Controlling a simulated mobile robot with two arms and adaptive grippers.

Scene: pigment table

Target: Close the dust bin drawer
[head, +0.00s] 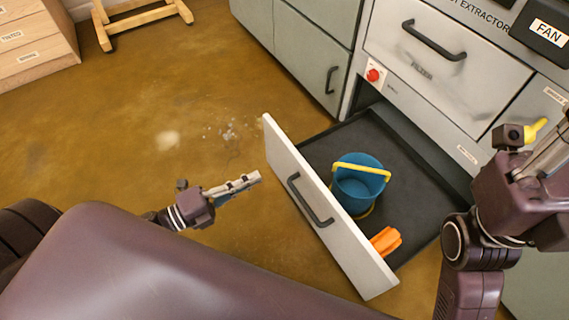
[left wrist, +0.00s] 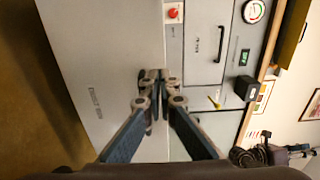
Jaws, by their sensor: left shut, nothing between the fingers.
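The dust bin drawer (head: 335,215) is pulled well out from the bottom of the grey cabinet in the head view. It has a white front, a dark bar handle (head: 310,200) and a dark tray. A blue bucket (head: 357,187) with a yellow handle stands inside, beside an orange object (head: 386,240). My left gripper (head: 256,178) is shut and empty, apart from the drawer front on its outer side. In the left wrist view its fingertips (left wrist: 155,76) overlap a pale lettered panel (left wrist: 95,70), apparently the drawer front. My right gripper (head: 545,155) is at the right edge; its fingers are unclear.
Above the drawer are the filter panel (head: 425,70) and a red button (head: 374,75). Grey cupboards (head: 305,50) stand to its left. A wooden cabinet (head: 35,45) and a wooden stand (head: 140,22) are at upper left. The brown floor left of the drawer is clear, with pale dust.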

